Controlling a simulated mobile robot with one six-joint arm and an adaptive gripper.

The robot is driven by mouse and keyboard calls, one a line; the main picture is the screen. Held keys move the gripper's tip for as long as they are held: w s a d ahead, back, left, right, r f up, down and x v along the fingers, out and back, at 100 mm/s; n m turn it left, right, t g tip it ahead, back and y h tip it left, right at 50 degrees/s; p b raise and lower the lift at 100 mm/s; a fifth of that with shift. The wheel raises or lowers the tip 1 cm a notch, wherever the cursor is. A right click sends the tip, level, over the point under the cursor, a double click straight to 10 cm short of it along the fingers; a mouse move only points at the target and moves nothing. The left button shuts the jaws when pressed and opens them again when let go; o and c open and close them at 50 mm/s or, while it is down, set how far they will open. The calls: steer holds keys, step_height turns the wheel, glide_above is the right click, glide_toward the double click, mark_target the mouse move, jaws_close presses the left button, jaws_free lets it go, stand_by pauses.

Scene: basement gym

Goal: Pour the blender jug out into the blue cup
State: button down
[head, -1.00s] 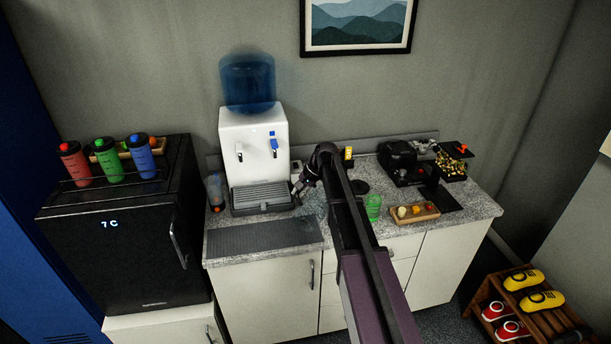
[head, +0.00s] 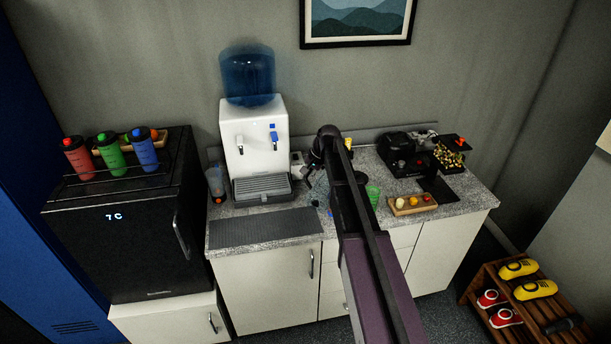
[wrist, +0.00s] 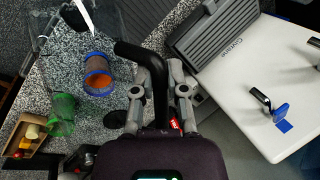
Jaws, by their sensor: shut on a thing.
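My gripper (wrist: 161,88) is shut on the black handle (wrist: 138,52) of the blender jug. The jug's clear body (wrist: 55,32) is at the top left of the wrist view, partly cut off; its exact tilt is hard to tell. The blue cup (wrist: 98,76) stands on the counter below the handle's left end in that view, apart from my fingers. Orange-brown shows inside its blue rim. In the head view, the jug (head: 319,188) is a faint clear shape left of my arm, which hides part of this area.
A green cup (wrist: 62,115) and a wooden tray of small items (head: 413,204) stand near the blue cup. The white water dispenser (head: 254,140) stands to the left. A coffee machine (head: 405,155) is at the right. The dark mat (head: 264,226) is clear.

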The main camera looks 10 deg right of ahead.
steer(key=shift+s+a+r+t+h, duration=0.2)
steer(key=shift+s+a+t+h, duration=0.3)
steer(key=shift+s+t, duration=0.15)
step_height(320, 180, down, 6)
steer(key=w+d+n+t+h+b, duration=0.1)
steer(key=n+t+h+b, duration=0.2)
steer(key=t+h+b, duration=0.4)
steer(key=t+b, duration=0.1)
steer(key=b, duration=0.8)
steer(key=shift+w+f+t+h, duration=0.15)
steer(key=shift+f+t+h, duration=0.1)
steer(key=shift+t+h, duration=0.15)
stand_by(0.6)
